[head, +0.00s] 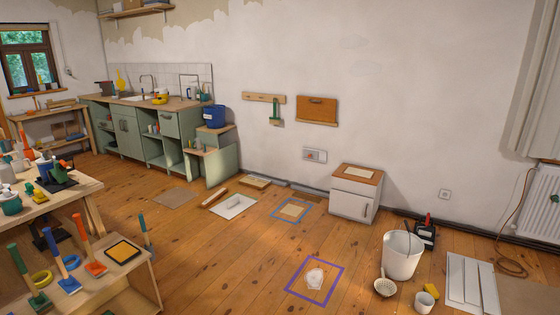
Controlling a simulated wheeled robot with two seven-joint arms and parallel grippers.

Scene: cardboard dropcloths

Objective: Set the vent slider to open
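A small pale wall plate (314,155) with a reddish mark in its middle is fixed low on the white wall, left of the white cabinet. It may be the vent with its slider, but it is too small to tell for sure or to read the slider's position. Neither of my grippers is in view.
A white cabinet (352,199) stands against the wall. A white bucket (401,259) and a small strainer (385,287) are at the right. Blue (276,216) and purple (291,284) taped frames lie on the wooden floor. A tool-laden workbench (88,188) fills the left. Mid-floor is mostly clear.

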